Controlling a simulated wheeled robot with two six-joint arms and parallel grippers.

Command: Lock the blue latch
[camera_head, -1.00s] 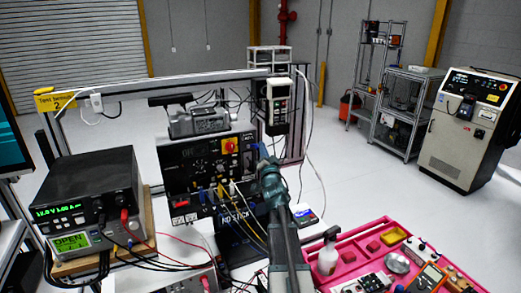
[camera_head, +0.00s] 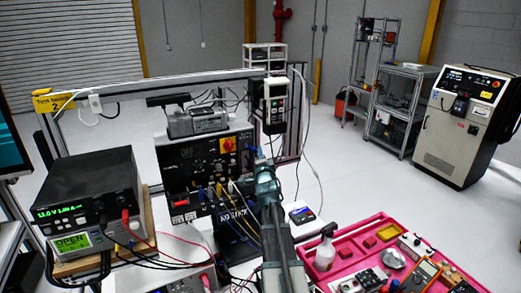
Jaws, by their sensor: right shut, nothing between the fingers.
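My right arm comes up from the bottom centre, and my right gripper (camera_head: 262,160) is at the right edge of the black control panel (camera_head: 185,158). The gripper is shut and empty. Its fingertips are small and partly hidden behind my own wrist. I cannot make out a blue latch for certain; the panel's right edge is partly covered by my arm. The panel carries a red and yellow rotary switch (camera_head: 228,145) and several plugged cables. I cannot tell whether the gripper touches the panel. My left gripper is not in view.
A bench power supply (camera_head: 85,200) stands at left, with leads running right. A handheld unit (camera_head: 274,100) hangs from the frame above my gripper.

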